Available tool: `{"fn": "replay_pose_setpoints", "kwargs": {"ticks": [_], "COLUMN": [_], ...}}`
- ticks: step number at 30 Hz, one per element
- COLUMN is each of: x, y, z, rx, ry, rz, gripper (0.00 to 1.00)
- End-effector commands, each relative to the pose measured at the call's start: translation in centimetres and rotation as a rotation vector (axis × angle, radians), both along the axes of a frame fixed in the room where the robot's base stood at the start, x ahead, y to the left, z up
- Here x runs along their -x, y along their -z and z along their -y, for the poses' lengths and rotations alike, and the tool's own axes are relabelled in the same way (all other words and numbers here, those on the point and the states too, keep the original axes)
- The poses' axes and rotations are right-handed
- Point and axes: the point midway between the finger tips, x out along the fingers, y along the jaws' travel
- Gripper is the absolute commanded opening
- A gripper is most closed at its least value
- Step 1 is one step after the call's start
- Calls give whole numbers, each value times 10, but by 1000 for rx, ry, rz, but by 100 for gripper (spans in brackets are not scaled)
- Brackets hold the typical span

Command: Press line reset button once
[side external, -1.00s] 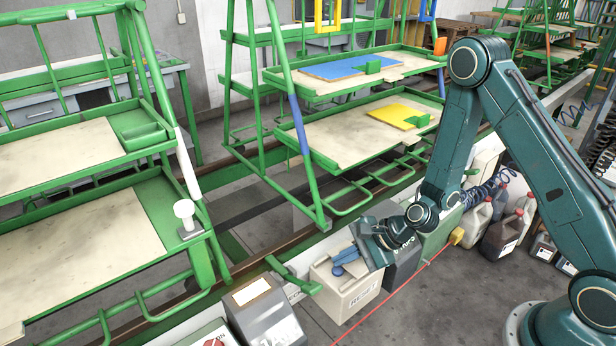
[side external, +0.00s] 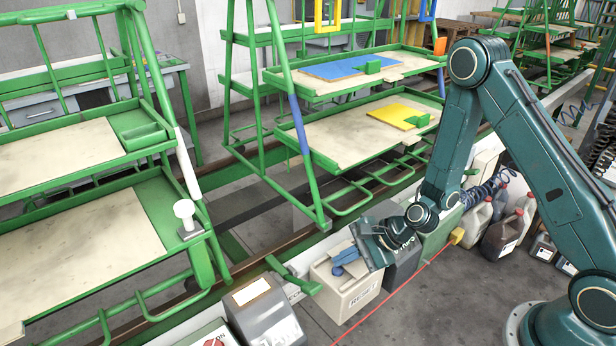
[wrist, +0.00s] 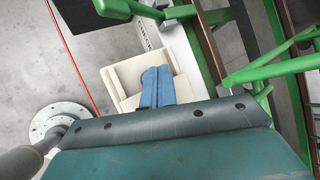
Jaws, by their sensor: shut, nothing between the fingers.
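A cream box (side external: 347,293) with a label that appears to read "RESET" stands in the row of boxes at the foot of the green racks. In the wrist view, my gripper (wrist: 158,80) is over the cream box (wrist: 127,78).
A grey box (side external: 268,312) stands to the left of the cream box, and a dark box (side external: 402,265) to its right. Green racks (side external: 310,170) rise behind. A red line (side external: 400,288) runs along the floor in front, with several jugs (side external: 500,230) at the right.

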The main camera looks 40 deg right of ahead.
Motion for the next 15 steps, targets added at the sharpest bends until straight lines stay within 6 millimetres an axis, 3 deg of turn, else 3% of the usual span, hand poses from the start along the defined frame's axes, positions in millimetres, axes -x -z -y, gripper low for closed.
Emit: {"fn": "replay_pose_setpoints", "kwargs": {"ticks": [15], "x": [0], "y": [8], "z": [0], "rx": [0], "ry": [1], "rz": [1], "gripper": [0]}}
